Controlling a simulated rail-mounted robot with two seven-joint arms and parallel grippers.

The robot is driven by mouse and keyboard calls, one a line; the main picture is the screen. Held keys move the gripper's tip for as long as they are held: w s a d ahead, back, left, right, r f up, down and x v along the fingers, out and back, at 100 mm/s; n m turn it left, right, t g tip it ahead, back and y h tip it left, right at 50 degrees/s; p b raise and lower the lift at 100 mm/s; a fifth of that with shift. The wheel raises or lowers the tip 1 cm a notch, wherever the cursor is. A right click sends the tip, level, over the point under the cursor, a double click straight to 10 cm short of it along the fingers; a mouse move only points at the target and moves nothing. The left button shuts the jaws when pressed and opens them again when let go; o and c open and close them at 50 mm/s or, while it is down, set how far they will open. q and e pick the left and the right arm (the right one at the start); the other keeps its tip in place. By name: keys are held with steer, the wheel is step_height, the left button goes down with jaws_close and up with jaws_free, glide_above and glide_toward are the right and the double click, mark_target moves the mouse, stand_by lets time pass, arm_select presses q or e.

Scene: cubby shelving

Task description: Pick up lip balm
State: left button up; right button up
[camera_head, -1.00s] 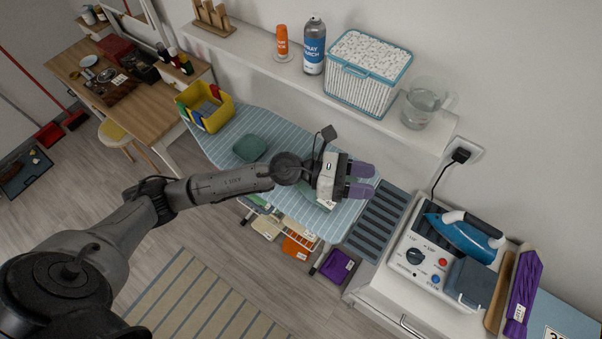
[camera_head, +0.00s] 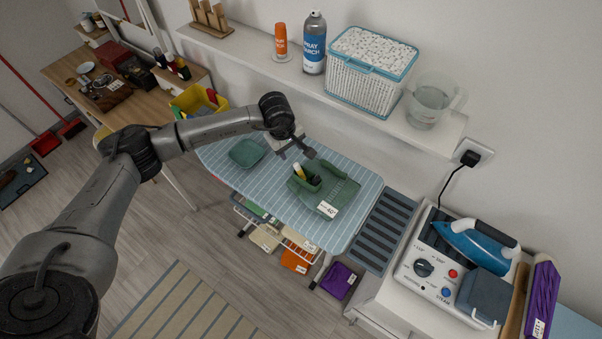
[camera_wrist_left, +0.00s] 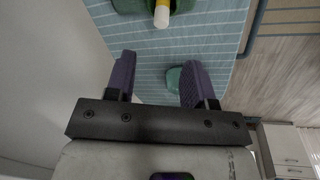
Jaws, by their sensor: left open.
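In the left wrist view the yellow-and-white stick (camera_wrist_left: 162,14) shows at the top edge, beyond the fingertips. My left gripper (camera_wrist_left: 158,72) is open and empty, with its purple fingers apart. In the head view the left gripper hangs over the board, just behind and left of the stick; its fingers are largely hidden there. My right gripper is not in view.
A wall shelf (camera_head: 250,55) with a spray can (camera_head: 313,45), basket (camera_head: 368,70) and jug (camera_head: 432,100) overhangs the back. An iron (camera_head: 478,243) stands at right.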

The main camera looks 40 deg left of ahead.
mark_target(296, 163)
arm_select(q)
steer(key=shift+w+d+f+p, duration=0.15)
steer(key=shift+w+f+p, duration=0.1)
steer(key=shift+f, duration=1.25)
steer(key=shift+w+d+f+p, duration=0.1)
steer(key=shift+w+f+p, duration=0.1)
steer(key=shift+f, duration=1.25)
steer(key=shift+w+d+f+p, duration=0.15)
steer(key=shift+w+f+p, duration=0.1)
steer(key=shift+f, duration=1.25)
jaws_close()
steer(key=shift+r, duration=0.15)
